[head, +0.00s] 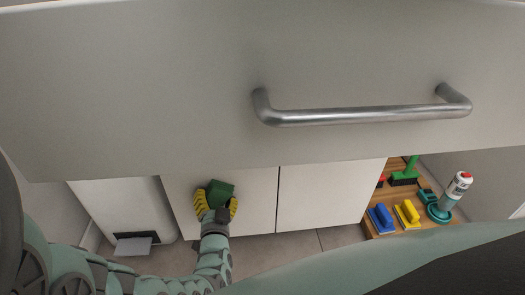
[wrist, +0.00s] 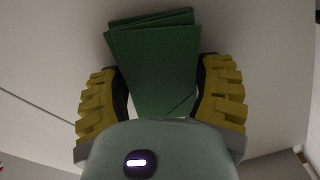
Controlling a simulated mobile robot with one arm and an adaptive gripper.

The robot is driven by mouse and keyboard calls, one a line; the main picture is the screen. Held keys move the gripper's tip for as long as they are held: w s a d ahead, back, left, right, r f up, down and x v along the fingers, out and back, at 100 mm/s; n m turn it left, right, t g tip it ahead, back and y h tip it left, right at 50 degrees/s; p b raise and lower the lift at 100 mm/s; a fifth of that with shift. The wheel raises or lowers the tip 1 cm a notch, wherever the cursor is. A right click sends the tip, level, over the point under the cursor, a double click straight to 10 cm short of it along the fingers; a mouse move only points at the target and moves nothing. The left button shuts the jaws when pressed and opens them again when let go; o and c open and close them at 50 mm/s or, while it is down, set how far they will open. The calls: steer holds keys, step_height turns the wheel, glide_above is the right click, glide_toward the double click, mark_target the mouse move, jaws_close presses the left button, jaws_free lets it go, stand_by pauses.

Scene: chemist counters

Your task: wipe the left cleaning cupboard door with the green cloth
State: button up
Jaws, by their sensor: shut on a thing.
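My gripper (head: 215,205) is shut on the folded green cloth (head: 220,190). In the wrist view the green cloth (wrist: 155,65) sits between the two yellow ribbed fingers of my gripper (wrist: 160,95). The cloth is in front of the left white cupboard door (head: 255,195), near its left part. It looks close to the door, but I cannot tell whether it touches. The right cupboard door (head: 320,195) is beside it, with a dark seam between them.
A pale panel with a metal bar handle (head: 360,115) fills the top of the head view, above the doors.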

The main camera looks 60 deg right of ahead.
steer(key=shift+w+a, duration=1.05)
steer(key=shift+w, duration=0.2)
steer(key=shift+w+a, duration=1)
steer(key=shift+w, duration=0.2)
steer(key=shift+s, duration=0.1)
steer(key=p, duration=0.2)
glide_toward(193, 195)
steer(key=shift+x, duration=1.1)
steer(key=shift+s, duration=0.1)
steer(key=v, duration=0.3)
steer(key=shift+f+p, duration=0.1)
steer(key=shift+p, duration=0.3)
steer(key=shift+d, duration=0.1)
